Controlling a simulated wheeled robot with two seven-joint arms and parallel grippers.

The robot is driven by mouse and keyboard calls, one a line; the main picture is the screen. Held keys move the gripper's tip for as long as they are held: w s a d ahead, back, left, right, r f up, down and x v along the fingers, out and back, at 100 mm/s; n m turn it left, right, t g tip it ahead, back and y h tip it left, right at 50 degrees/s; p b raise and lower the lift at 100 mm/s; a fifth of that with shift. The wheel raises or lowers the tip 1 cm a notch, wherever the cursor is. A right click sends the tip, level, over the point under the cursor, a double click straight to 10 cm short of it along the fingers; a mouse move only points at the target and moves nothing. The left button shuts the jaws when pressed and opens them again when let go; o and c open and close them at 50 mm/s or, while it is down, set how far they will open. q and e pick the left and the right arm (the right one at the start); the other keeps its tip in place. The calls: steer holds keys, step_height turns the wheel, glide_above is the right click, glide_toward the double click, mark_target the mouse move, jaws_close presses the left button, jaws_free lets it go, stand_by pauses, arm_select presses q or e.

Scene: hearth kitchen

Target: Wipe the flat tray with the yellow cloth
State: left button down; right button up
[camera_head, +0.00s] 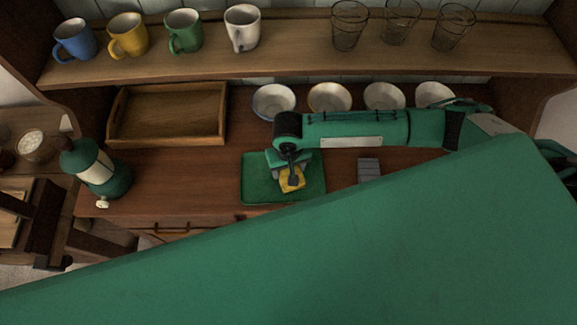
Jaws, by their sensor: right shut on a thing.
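The flat tray (256,188) is green and lies on the wooden counter near the middle of the head view. The yellow cloth (292,184) is over the tray's middle, under my right gripper (290,176). My right gripper is shut on the cloth and points down. I cannot tell whether the cloth touches the tray surface. My left gripper is not in view.
Several bowls (329,99) stand behind my arm. A grey ribbed block (369,170) lies right of the tray. Mugs (184,32) and glasses (349,28) stand on the shelf above.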

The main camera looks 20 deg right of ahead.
steer(key=shift+f, duration=0.9)
steer(key=shift+w+a+r, duration=0.1)
steer(key=shift+w+a, duration=0.1)
steer(key=shift+a, duration=0.65)
steer(key=shift+w+a+p, duration=0.25)
steer(key=shift+a+p, duration=0.3)
steer(key=shift+a, duration=0.35)
steer(key=shift+d+p, duration=0.1)
steer(key=shift+p, duration=0.4)
steer(key=shift+s+d+p, duration=0.2)
steer(key=shift+d+p, duration=0.3)
steer(key=shift+d, duration=0.1)
steer(key=shift+s+d+p, duration=0.2)
steer(key=shift+d+p, duration=0.3)
steer(key=shift+d, duration=0.05)
steer(key=shift+s+d+p, duration=0.15)
steer(key=shift+d+p, duration=0.15)
steer(key=shift+d, duration=0.35)
steer(key=shift+f, duration=0.2)
steer(key=shift+a+r, duration=0.1)
steer(key=shift+r, duration=0.05)
